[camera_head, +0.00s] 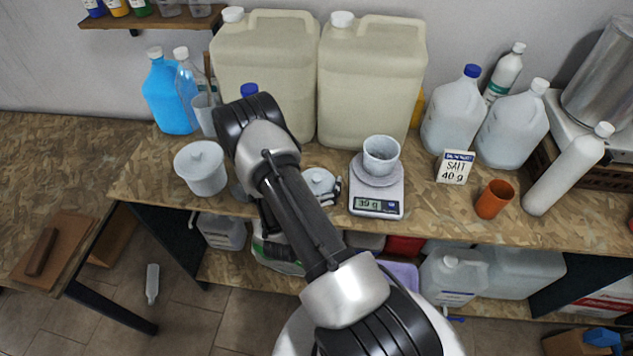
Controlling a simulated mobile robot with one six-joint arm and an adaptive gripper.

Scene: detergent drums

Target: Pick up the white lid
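A round white lid with a small knob (319,178) is on the wooden bench, just right of my arm and left of the scale. My arm hides part of it. A dark piece of my gripper (337,188) shows at the lid's right edge; the rest is hidden behind my arm. I cannot tell whether it touches the lid or whether its fingers are open or shut.
A scale (376,203) reading about 39 g holds a white cup (381,155). The bench's front edge is close.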

